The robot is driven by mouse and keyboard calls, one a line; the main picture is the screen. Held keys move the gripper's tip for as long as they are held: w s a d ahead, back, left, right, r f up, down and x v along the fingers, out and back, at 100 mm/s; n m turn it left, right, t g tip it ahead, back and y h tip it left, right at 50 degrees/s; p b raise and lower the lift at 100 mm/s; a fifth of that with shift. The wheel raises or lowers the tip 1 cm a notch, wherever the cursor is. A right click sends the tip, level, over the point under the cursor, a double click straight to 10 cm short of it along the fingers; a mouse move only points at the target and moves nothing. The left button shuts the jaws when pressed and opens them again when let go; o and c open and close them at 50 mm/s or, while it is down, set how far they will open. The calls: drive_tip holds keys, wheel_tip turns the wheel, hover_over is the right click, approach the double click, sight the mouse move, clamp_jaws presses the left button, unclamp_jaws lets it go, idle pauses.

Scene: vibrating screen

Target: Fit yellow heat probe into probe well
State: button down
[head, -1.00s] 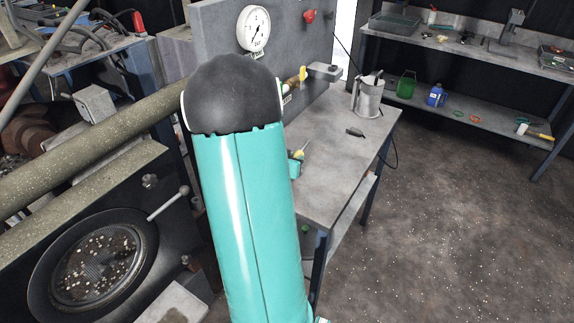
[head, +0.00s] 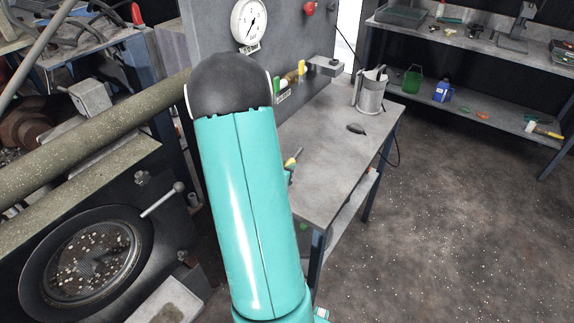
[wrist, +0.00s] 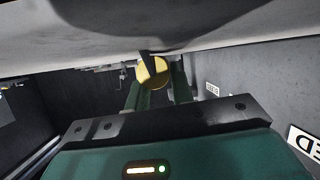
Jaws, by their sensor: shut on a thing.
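In the wrist view, my gripper (wrist: 156,88) has its two green fingers shut on the yellow heat probe, whose round yellow end (wrist: 153,72) shows between the fingertips. A dark part crosses the top of that end. The rest of the probe is hidden. In the head view my arm covers my gripper. I cannot make out the probe well in either view.
The bench (head: 335,135) holds a metal can (head: 371,92), a dark oval item (head: 356,128) and a yellow-tipped item (head: 293,160) partly behind my arm. A gauge (head: 249,22) hangs on the panel. Shelves (head: 480,110) stand at back right. The floor at right is clear.

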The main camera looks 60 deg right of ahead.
drive_tip(key=shift+f, duration=0.1)
drive_tip(key=c, duration=1.2)
unclamp_jaws()
drive_tip(key=shift+w+a+r, duration=0.1)
drive_tip(key=shift+a+r, duration=0.15)
drive_tip(key=shift+a, duration=0.1)
drive_tip(key=v, duration=1.1)
drive_tip(key=shift+a, duration=0.2)
